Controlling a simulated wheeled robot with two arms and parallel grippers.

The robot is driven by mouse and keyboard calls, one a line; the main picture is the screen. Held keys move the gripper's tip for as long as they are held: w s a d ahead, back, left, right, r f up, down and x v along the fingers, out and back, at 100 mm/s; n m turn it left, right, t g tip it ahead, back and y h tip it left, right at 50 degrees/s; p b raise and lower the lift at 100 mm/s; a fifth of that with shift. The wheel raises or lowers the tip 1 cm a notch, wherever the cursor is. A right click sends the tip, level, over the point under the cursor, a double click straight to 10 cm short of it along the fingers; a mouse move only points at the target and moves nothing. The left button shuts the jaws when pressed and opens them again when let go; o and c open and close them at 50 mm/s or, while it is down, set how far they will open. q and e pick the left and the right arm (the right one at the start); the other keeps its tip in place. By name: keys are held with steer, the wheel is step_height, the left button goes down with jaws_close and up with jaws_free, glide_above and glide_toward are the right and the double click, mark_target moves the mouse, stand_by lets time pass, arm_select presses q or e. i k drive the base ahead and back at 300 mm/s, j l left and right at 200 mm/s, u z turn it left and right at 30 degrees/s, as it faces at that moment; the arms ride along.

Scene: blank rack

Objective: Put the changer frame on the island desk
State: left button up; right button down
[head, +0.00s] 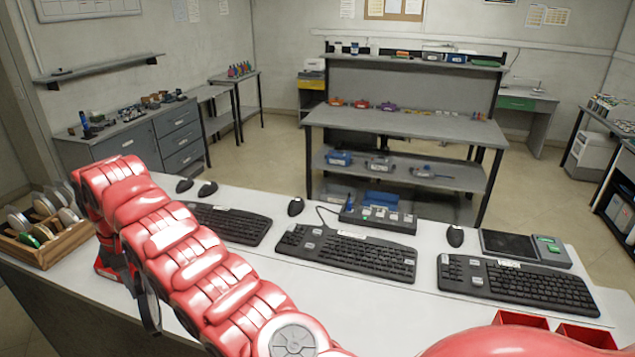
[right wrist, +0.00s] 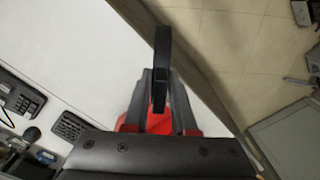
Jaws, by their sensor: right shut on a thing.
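The changer frame (right wrist: 162,55) is a thin, dark, upright-looking band, seen nearly edge-on in the right wrist view. My right gripper (right wrist: 161,105) is shut on it, with a grey finger on each side. In the head view, the dark curved frame (head: 150,303) hangs beside my red wrist, and the gripper (head: 133,272) is partly hidden by my arm. The long white desk (head: 440,305), which I take for the island desk, lies beneath the arm. I cannot tell whether the frame touches it. My left gripper is not in view.
Keyboards (head: 345,253), mice (head: 295,206) and a black device (head: 378,217) stand along the desk. A wooden tray of discs (head: 62,243) is at the left end. Red bins (head: 520,320) are at front right. A grey workbench (head: 405,122) stands beyond.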

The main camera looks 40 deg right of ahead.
mark_target(329, 319)
steer(key=k+j+z, duration=0.1)
steer(key=j+z, duration=0.35)
steer(key=k+j+z, duration=0.2)
steer(key=z, duration=0.3)
steer(key=k+j+z, duration=0.2)
steer(key=z, duration=0.25)
steer(key=i+l, duration=0.15)
steer(key=i, duration=0.3)
